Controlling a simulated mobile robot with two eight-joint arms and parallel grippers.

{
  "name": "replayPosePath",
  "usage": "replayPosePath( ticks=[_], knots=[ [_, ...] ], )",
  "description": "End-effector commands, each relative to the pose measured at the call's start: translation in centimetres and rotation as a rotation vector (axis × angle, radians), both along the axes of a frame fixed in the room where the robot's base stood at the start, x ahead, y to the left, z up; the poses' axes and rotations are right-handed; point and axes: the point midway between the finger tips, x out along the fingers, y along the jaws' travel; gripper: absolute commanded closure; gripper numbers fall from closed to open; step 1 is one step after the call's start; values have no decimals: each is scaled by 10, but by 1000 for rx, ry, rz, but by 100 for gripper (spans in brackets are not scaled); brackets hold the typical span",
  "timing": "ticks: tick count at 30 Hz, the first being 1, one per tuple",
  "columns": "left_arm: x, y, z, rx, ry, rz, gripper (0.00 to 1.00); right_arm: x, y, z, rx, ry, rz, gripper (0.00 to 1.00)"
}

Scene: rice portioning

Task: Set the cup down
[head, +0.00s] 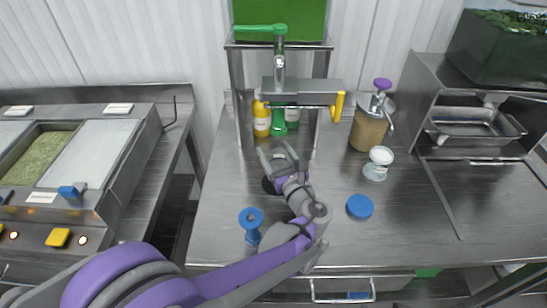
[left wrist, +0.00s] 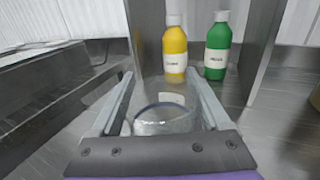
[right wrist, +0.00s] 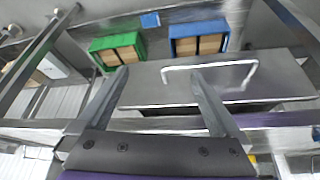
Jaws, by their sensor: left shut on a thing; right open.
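A clear cup (left wrist: 165,120) with a pale label is between the fingers of my left gripper (left wrist: 165,90) in the left wrist view. The fingers are shut on its sides. In the head view my left gripper (head: 276,154) is over the steel counter, just in front of the metal stand, and mostly hides the cup. I cannot tell whether its base touches the counter. My right gripper (right wrist: 160,75) is open and empty in the right wrist view, facing a drawer front with a handle; it is not visible in the head view.
A yellow bottle (head: 262,118) and green bottles (head: 279,121) stand beneath the stand (head: 243,95). On the right are a pump jar (head: 367,130), a white-topped cup (head: 376,168) and a blue disc (head: 360,207). A blue tool (head: 251,226) stands at the front. The counter (head: 420,215) is clear at right.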

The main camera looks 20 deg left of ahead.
Motion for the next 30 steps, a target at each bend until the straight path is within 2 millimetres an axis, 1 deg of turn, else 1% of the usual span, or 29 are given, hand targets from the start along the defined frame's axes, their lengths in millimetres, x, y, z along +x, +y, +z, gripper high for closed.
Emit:
replayPosePath(
  ticks=[2, 5, 13, 20, 24, 25, 27, 28, 30],
  knots=[
    [6, 5, 0, 0, 0, 0, 74, 0, 0, 1, 0, 0, 0, 0],
    [8, 7, -2, 0, 0, 0, 74, 0, 0, 0, 0, 0, 0, 0],
    [8, 6, -35, 0, 0, -1, 74, -1, 0, -3, 0, 1, 0, 0],
    [8, 6, -35, 0, 0, -1, 74, -1, 0, -3, 0, 1, 0, 0],
    [7, 6, -40, 0, 0, -1, 74, -1, 0, -7, 0, 3, 0, 0],
    [7, 6, -39, 0, 0, -1, 17, -1, 0, -7, 0, 2, 0, 0],
    [8, 6, -39, 0, 0, -1, 4, -1, 0, -6, 0, 2, 0, 0],
    [8, 6, -38, 0, 0, -1, 0, -1, 0, -6, 0, 2, 0, 0],
    [8, 6, -38, 0, 0, -1, 0, -1, 0, -6, 0, 2, 0, 0]
  ],
)
